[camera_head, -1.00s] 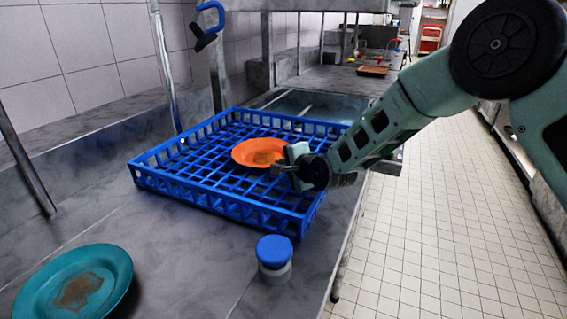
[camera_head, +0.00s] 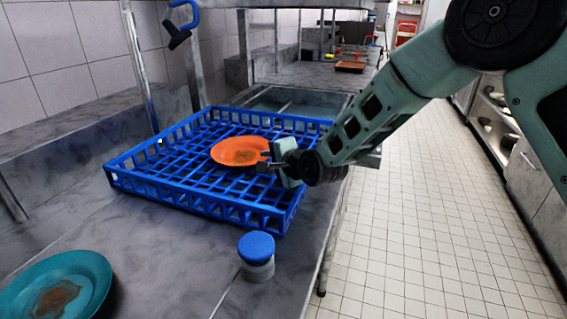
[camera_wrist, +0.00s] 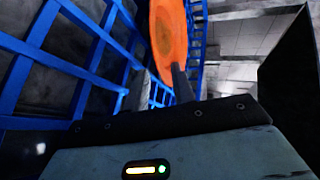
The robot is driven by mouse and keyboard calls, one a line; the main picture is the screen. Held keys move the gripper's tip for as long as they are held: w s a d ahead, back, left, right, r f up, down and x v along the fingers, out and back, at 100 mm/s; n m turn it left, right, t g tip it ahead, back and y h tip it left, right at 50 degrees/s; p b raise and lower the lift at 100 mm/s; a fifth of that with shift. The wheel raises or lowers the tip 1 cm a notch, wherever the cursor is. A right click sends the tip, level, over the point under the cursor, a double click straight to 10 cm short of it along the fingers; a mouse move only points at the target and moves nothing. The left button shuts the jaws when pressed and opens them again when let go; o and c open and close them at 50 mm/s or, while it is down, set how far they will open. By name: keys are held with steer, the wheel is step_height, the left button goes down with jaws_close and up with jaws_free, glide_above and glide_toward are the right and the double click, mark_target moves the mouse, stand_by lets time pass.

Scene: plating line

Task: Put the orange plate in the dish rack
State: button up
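The orange plate (camera_head: 240,151) lies face up, slightly tilted, inside the blue dish rack (camera_head: 195,205), over its grid near the middle. My gripper (camera_head: 265,161) is at the plate's right rim, low over the right part of the rack. In the wrist view the plate (camera_wrist: 168,35) reaches down between my two fingers (camera_wrist: 160,88), which stand apart with a gap around the rim. Part of the rack's grid (camera_wrist: 75,20) shows left of them. Whether a finger touches the plate is hard to see.
A teal plate (camera_head: 85,268) with a brown stain lies on the counter at front left. A blue-capped container (camera_head: 257,257) stands just in front of the rack. A metal post (camera_head: 138,70) rises behind the rack. Bare counter lies left of the rack.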

steer(key=v, duration=0.9)
steer(key=shift+b, duration=0.4)
steer(key=s+n+g, duration=0.1)
steer(key=s, duration=0.1)
steer(key=s+n+g, duration=0.1)
steer(key=s+n, duration=0.1)
steer(key=s, duration=0.1)
steer(key=s+n+p, duration=0.1)
steer(key=s, duration=0.1)
steer(key=shift+s+d+r+n+g+h, duration=0.2)
steer(key=shift+r+n+g+h, duration=0.1)
steer(key=shift+r+g+h, duration=0.1)
steer(key=s+d+n+g+h+p, duration=0.1)
steer(key=s+d+n+g+h, duration=0.2)
steer(key=s, duration=1.1)
steer(key=s+d+r+n+g+h+p, duration=0.1)
steer(key=s+d+n+g+h, duration=0.2)
steer(key=s+d+n, duration=0.7)
steer(key=s+g, duration=0.2)
steer(key=s, duration=0.2)
steer(key=shift+r+n, duration=0.15)
steer(key=shift+n, duration=0.15)
